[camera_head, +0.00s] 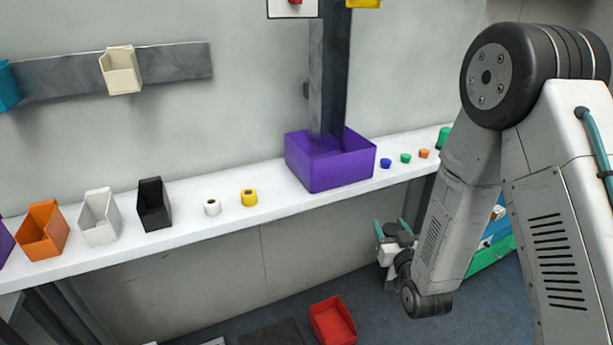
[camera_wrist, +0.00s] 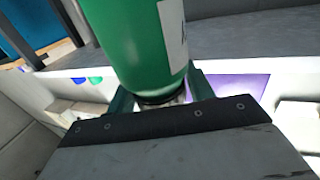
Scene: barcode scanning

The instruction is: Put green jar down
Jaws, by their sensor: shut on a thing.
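The green jar (camera_wrist: 135,45) fills the upper middle of the wrist view, with a white label at its right side and a dark narrow end between the fingers. My gripper (camera_wrist: 160,97) is shut on that end; its teal fingers show on both sides. In the head view my gripper (camera_head: 393,229) is low, below the white shelf (camera_head: 270,208) in the picture, and the jar cannot be made out there. A green object (camera_head: 444,138) stands at the shelf's right end, partly hidden by my arm; I cannot tell what it is.
A purple bin (camera_head: 328,172) stands on the shelf at a dark post. Small blue (camera_head: 386,163), green (camera_head: 405,158) and orange (camera_head: 424,153) pieces lie to its right. White (camera_head: 212,207) and yellow (camera_head: 249,198) rolls stand left. A red bin (camera_head: 333,321) is on the floor.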

